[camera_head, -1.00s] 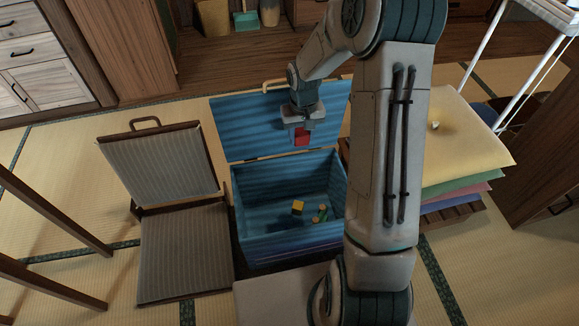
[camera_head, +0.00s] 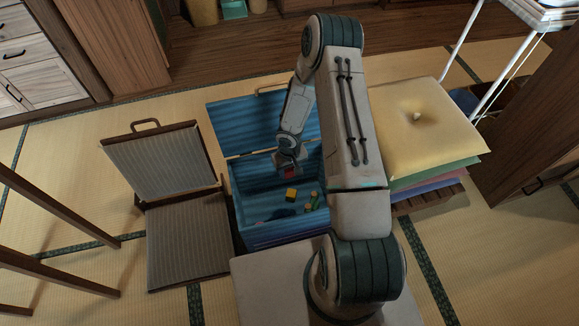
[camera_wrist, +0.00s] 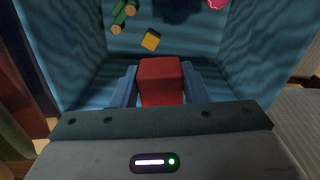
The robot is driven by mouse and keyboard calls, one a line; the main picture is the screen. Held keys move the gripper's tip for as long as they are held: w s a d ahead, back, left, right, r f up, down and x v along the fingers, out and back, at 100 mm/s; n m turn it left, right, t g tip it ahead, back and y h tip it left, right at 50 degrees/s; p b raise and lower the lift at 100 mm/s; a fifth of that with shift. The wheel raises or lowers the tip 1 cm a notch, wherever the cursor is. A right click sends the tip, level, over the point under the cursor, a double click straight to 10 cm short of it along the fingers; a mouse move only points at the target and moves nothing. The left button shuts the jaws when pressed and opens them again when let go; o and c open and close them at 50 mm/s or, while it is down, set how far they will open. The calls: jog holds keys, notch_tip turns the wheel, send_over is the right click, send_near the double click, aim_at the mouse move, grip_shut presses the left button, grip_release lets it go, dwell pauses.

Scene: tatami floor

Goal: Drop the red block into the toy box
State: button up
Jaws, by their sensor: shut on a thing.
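The red block (camera_wrist: 160,82) is between the two fingers of my gripper (camera_wrist: 158,88) in the wrist view. The gripper is shut on it. In the head view the red block (camera_head: 289,173) shows under my gripper (camera_head: 288,168), within the outline of the toy box's opening. The blue toy box (camera_head: 275,238) stands on the floor with its lid (camera_head: 240,125) open and tilted back. Inside lie a yellow cube (camera_wrist: 151,40), a green piece with tan ends (camera_wrist: 122,14) and a pink piece (camera_wrist: 216,4). My arm hides the box's right side.
A folding floor chair (camera_head: 185,245) stands close to the left of the box. A stack of cushions (camera_head: 420,125) is to the right, behind my arm. Wooden legs (camera_head: 60,210) are at the left. Tatami between the chair and the cabinet is clear.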

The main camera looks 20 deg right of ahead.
aim_at(290, 175)
jog(key=shift+f+b, duration=0.95)
jog(key=shift+f, duration=1.1)
jog(key=o, duration=1.1)
jog(key=shift+c, duration=0.2)
notch_tip(290, 175, up, 14)
jog(key=p, duration=0.3)
jog(key=shift+p, duration=0.3)
jog(key=shift+f, duration=0.1)
